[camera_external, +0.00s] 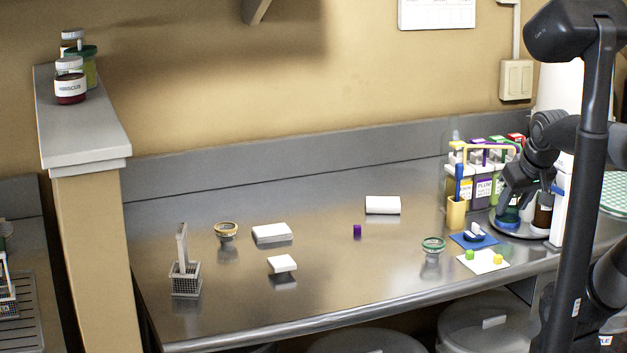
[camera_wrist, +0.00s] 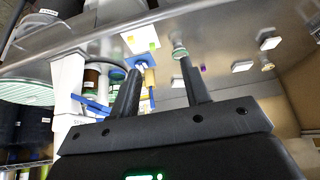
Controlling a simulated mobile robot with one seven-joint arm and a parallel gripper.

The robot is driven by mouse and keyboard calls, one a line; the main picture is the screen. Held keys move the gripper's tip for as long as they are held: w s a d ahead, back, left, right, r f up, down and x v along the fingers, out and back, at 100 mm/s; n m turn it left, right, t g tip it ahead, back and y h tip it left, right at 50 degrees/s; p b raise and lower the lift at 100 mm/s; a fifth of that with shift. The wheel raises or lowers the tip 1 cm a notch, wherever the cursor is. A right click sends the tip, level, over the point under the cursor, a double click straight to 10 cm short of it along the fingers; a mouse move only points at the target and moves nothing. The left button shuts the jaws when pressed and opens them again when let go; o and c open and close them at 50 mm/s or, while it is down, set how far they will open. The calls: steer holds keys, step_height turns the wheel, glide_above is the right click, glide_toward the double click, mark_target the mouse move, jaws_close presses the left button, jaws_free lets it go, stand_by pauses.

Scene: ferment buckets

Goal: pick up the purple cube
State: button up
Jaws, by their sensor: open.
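The purple cube (camera_external: 357,231) sits alone on the bare metal counter, right of the middle in the external view. In the wrist view the purple cube (camera_wrist: 203,69) is a tiny patch just right of the right finger. My gripper (camera_wrist: 158,75) is open, with nothing seen between its fingers, and is well away from the cube. In the external view my arm is at the right end of the counter, by the bottles; the fingertips are hard to make out there.
A white block (camera_external: 382,205) lies behind the cube. A green-rimmed small bowl (camera_external: 433,244), a blue mat (camera_external: 473,241) and a yellow cup (camera_external: 456,213) stand to its right. A gold-rimmed bowl (camera_external: 226,231), white blocks and a wire basket (camera_external: 185,279) are left. The counter around the cube is clear.

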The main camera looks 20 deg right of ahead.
steer(key=shift+w, duration=0.1)
steer(key=n+g+h, duration=0.1)
steer(key=n+h, duration=0.1)
steer(key=n, duration=3)
glide_above(357, 226)
steer(key=s, duration=0.4)
step_height(357, 226, down, 12)
steer(key=x, duration=0.3)
steer(key=a+x, duration=0.1)
steer(key=x, duration=0.5)
steer(key=shift+w+a+f, duration=0.1)
steer(key=shift+a+f, duration=0.2)
jaws_close()
